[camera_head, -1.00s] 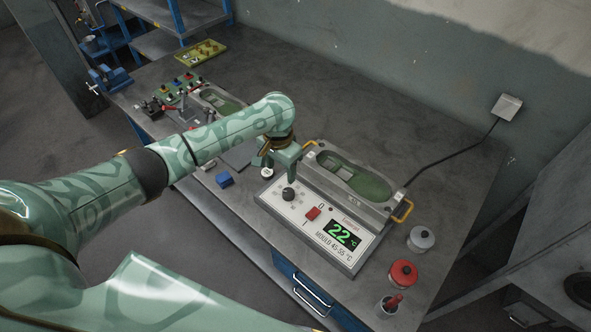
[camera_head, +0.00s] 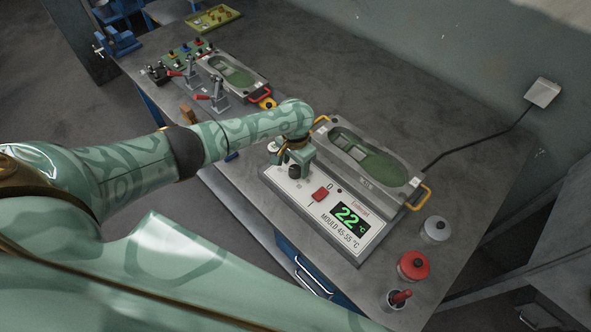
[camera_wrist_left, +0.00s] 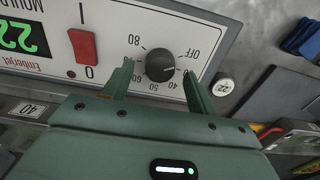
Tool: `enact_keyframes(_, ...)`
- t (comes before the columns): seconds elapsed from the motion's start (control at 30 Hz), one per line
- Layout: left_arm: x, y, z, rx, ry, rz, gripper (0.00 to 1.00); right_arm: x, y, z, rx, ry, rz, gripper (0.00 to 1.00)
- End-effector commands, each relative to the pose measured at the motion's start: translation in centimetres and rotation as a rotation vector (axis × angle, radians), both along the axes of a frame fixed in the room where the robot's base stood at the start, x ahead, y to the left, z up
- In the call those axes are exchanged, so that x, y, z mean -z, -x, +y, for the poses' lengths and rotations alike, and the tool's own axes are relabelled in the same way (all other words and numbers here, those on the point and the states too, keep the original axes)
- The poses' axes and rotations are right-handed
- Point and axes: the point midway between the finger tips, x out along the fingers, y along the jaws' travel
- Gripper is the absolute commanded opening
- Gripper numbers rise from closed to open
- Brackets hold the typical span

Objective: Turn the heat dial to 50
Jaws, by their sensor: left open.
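The black heat dial (camera_head: 294,172) sits on the white control panel (camera_head: 283,185) of the sole mould, partly covered by my gripper in the head view. In the left wrist view the dial (camera_wrist_left: 160,65) shows upside down with marks from OFF to 80; its pale pointer mark seems to point right, toward the OFF and 40 side. My left gripper (camera_wrist_left: 159,68) is open, one finger on each side of the dial, with gaps visible; contact is not visible. The green display (camera_head: 348,216) reads 22 °C. My right gripper is not in view.
A red switch (camera_head: 320,194) lies close to the dial. The mould (camera_head: 371,162) with yellow handles is behind the panel. A grey pot (camera_head: 436,229), a red pot (camera_head: 413,265) and a cup (camera_head: 396,299) stand at right. Toggle clamps (camera_head: 218,98) stand at left.

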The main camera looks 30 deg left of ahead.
Motion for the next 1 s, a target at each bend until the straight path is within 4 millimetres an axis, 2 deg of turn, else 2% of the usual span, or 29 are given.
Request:
enact_keyframes(0.03, 0.77, -0.01, 0.03, 0.000, -0.001, 0.001, 0.58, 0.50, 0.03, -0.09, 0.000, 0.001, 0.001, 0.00)
enact_keyframes(0.13, 1.32, -0.04, 0.05, 0.000, -0.002, -0.001, 0.58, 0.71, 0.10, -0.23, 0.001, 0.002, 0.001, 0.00)
enact_keyframes(0.43, 1.43, -0.04, 0.03, 0.000, -0.001, -0.001, 0.58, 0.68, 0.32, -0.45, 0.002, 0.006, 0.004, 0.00)
enact_keyframes(0.47, 1.42, -0.04, 0.04, 0.000, -0.001, -0.001, 0.52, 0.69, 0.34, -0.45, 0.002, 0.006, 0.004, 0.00)
enact_keyframes(0.6, 1.43, -0.03, 0.04, 0.000, -0.001, -0.001, 0.14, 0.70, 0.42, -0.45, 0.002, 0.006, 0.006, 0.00)
enact_keyframes(1.0, 1.41, 0.01, 0.00, 0.050, -0.001, 0.000, 0.14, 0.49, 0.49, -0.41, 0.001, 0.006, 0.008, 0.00)
